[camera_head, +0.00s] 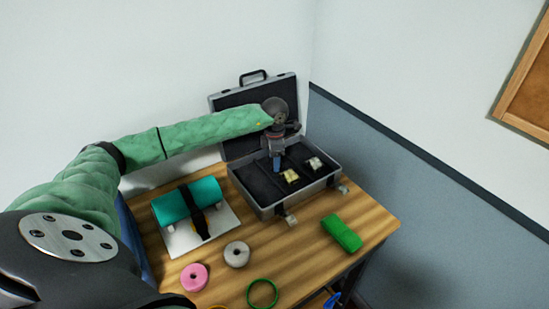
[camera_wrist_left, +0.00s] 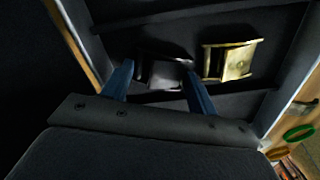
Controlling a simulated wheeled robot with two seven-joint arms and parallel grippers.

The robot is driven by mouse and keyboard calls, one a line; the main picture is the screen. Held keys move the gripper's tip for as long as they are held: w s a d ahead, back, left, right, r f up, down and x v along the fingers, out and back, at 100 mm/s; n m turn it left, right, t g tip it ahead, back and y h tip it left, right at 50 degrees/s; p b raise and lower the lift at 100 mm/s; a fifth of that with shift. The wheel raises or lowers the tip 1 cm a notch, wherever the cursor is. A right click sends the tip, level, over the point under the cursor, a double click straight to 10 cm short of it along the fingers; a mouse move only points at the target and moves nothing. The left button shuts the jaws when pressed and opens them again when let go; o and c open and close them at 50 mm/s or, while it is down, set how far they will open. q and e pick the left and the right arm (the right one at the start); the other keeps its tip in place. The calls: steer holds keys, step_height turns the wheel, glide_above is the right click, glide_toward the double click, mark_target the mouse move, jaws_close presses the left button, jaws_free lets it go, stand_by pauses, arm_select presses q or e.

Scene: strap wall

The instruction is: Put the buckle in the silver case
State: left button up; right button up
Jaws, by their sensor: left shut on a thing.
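The open silver case (camera_head: 262,211) stands at the back of the wooden table, its lid tilted up against the wall. My left gripper (camera_head: 278,166) reaches down into its dark lined tray. In the left wrist view, my left gripper (camera_wrist_left: 160,85) is shut on a dark buckle (camera_wrist_left: 163,72) between its blue fingers. A brass buckle (camera_wrist_left: 228,62) lies just right of it; it also shows in the head view (camera_head: 290,176). A silver buckle (camera_head: 314,163) lies farther right in the case. The arm and fingers hide the held buckle in the head view. My right gripper is not in view.
A teal roll with a black strap (camera_head: 172,205) rests on a white stand (camera_head: 182,242) left of the case. In front are a pink roll (camera_head: 194,277), a grey roll (camera_head: 237,254), a green ring (camera_head: 262,293) and a folded green strap (camera_head: 342,233). Walls stand close behind and right.

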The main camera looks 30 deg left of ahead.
arm_select(q)
steer(key=shift+f, duration=0.1)
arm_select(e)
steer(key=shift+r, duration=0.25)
arm_select(q)
steer(key=o, duration=0.8)
steer(key=shift+c, duration=0.2)
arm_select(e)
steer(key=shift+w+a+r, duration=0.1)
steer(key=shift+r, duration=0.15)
arm_select(q)
steer(key=shift+r, duration=0.35)
step_height(320, 180, up, 4)
steer(key=shift+b, duration=1.1)
step_height(320, 180, up, 8)
steer(key=b, duration=0.2)
steer(key=shift+f, duration=0.25)
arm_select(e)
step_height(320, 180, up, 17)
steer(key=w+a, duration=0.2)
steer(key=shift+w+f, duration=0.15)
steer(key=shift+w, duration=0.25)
